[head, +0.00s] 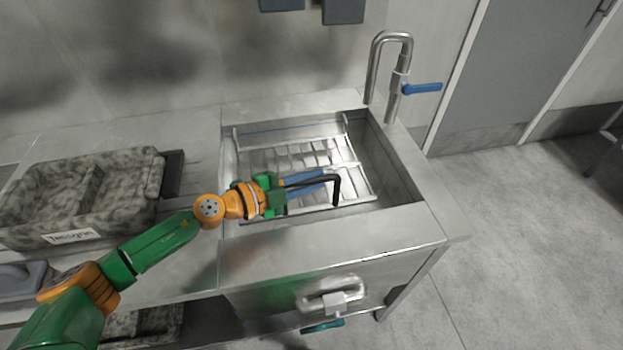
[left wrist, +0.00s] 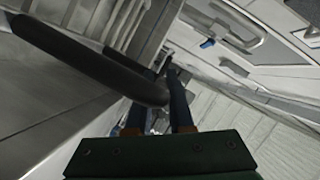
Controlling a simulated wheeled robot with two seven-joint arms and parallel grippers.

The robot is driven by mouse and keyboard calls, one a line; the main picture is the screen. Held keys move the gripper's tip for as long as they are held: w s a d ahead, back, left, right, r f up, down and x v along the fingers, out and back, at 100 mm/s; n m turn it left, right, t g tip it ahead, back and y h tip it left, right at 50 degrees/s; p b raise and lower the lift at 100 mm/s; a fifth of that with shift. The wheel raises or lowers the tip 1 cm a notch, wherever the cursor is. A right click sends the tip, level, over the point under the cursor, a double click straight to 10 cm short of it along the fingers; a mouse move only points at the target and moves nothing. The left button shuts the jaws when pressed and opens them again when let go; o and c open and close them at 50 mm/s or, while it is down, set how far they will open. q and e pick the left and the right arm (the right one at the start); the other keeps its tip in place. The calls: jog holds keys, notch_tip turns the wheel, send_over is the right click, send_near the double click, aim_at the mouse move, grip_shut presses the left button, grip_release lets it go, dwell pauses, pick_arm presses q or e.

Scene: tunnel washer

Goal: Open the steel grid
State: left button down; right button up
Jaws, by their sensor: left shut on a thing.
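The steel grid (head: 262,158) is a rack of thin metal bars. It lies low inside the steel sink basin (head: 400,170) in the head view and looks flat. My left gripper (head: 328,181) reaches over the front of the basin, above the grid's near part. Its blue fingers are shut on a black bent bar (head: 337,194), one end of which hangs down. The bar also shows large and dark across the left wrist view (left wrist: 95,62), at the fingertips (left wrist: 170,88). I cannot tell whether the bar joins the grid. My right gripper is not in view.
A tall steel tap (head: 376,65) with a blue lever (head: 424,88) stands at the back right corner. A speckled grey bin (head: 60,225) with a label sits on the left counter. A metal handle (head: 332,298) is on the front panel. The floor at right is clear.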

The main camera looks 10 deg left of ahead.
pick_arm(q)
jog(key=shift+w+r+p, duration=0.15)
jog(key=shift+r+p, duration=0.65)
jog(key=shift+p, duration=0.2)
jog(key=w+a+r+n+g+p, duration=0.1)
jog(key=w+r+n+p, duration=0.1)
jog(key=w+r+p, duration=0.2)
jog(key=w+a+r+n+g+p, duration=0.1)
jog(key=w+r+p, duration=0.3)
jog(key=r, duration=0.6)
jog(key=shift+a+r+n+g+p, duration=0.15)
jog(key=shift+a+n+g+p, duration=0.2)
jog(key=shift+n+p, duration=0.15)
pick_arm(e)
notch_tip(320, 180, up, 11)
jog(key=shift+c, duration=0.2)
